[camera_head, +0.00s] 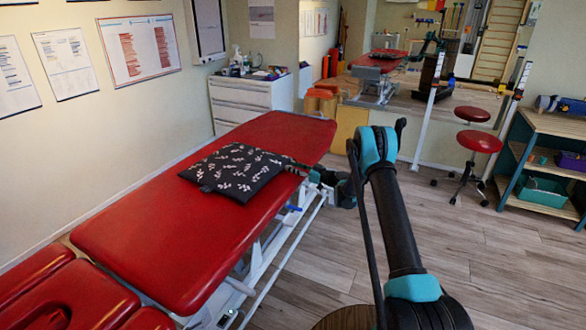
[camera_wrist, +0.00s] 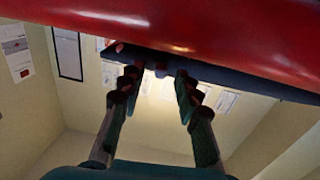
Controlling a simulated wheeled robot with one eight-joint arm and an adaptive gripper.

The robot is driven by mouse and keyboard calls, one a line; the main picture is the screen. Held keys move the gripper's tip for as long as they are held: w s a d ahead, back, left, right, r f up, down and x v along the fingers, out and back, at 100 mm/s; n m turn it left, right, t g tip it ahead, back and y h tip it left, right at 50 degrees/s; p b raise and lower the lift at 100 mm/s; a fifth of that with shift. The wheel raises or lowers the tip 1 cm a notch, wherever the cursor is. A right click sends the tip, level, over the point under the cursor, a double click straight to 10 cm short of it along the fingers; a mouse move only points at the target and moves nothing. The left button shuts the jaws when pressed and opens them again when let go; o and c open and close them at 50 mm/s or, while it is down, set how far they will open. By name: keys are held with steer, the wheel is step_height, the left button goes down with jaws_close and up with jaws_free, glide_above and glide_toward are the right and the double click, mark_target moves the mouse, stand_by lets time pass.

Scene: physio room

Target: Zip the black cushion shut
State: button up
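The black cushion (camera_head: 240,172) with a white leaf pattern lies flat on the red treatment table (camera_head: 180,245). My gripper (camera_head: 303,168) is at the cushion's right corner, low over the table's edge. In the wrist view the picture appears upside down, with the red table (camera_wrist: 200,28) at the top and the cushion (camera_wrist: 240,83) as a dark strip under it. There my gripper (camera_wrist: 156,75) has its two fingers apart, with a gap between the tips close to the cushion's edge. I cannot tell whether they touch it. The zip and its pull cannot be made out.
A white drawer cabinet (camera_head: 250,100) with bottles on top stands behind the table. Red stools (camera_head: 478,141) and a wooden shelf (camera_head: 545,160) are at the right. Wood floor (camera_head: 500,250) lies open right of my arm. Posters hang on the left wall.

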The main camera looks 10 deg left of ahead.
steer(key=v, duration=1.1)
steer(key=shift+d, duration=0.25)
steer(key=shift+s, duration=0.15)
steer(key=shift+r, duration=0.15)
steer(key=s+d+r+m+g+h, duration=0.1)
steer(key=s+d+r+m+h, duration=0.25)
steer(key=s, duration=0.55)
steer(key=s+d+r+m+g+h, duration=0.15)
steer(key=s+r+h, duration=0.25)
steer(key=s+r, duration=0.45)
steer(key=s+d+f+m+h, duration=0.1)
steer(key=s+d, duration=0.4)
steer(key=s, duration=0.6)
steer(key=s+d+f+m+h, duration=0.2)
steer(key=s+d+m+h, duration=0.2)
steer(key=s, duration=0.7)
steer(key=s+d+f+m+h, duration=0.1)
steer(key=s+d+m+h, duration=0.2)
steer(key=s+d, duration=0.3)
steer(key=s+g+h, duration=0.1)
steer(key=s, duration=0.4)
steer(key=shift+d+f, duration=0.2)
steer(key=shift+f, duration=0.2)
